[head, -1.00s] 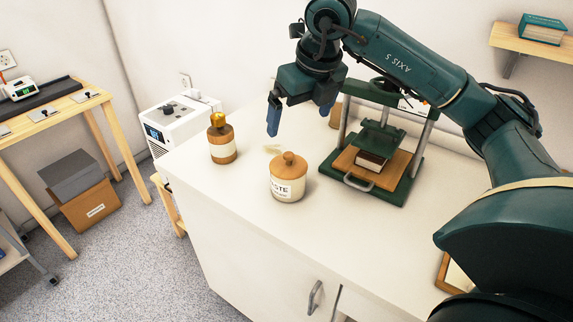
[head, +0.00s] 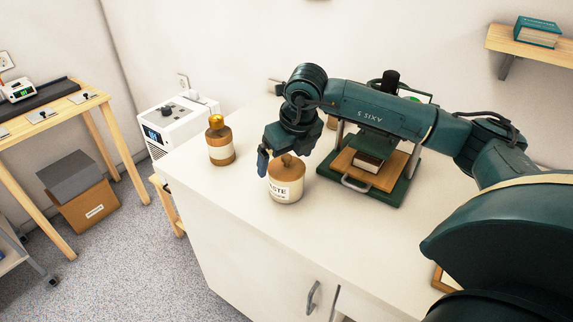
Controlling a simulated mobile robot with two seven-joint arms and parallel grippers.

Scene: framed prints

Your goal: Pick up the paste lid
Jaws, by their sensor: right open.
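The paste jar (head: 286,188) is a cream pot with a "PASTE" label, standing upright on the white cabinet top. Its wooden paste lid (head: 279,171) sits on it, with a round knob partly in front of my gripper. My right gripper (head: 281,160) is open and low at the lid, just behind or around the knob. One blue finger shows at the lid's left side; the other finger is mostly hidden, so I cannot tell whether either touches the lid. My left gripper is out of view.
A brown bottle with a gold cap (head: 220,140) stands left of the jar. A green book press (head: 375,185) with a book in it stands close on the right, under my forearm. The cabinet top (head: 310,225) in front of the jar is clear.

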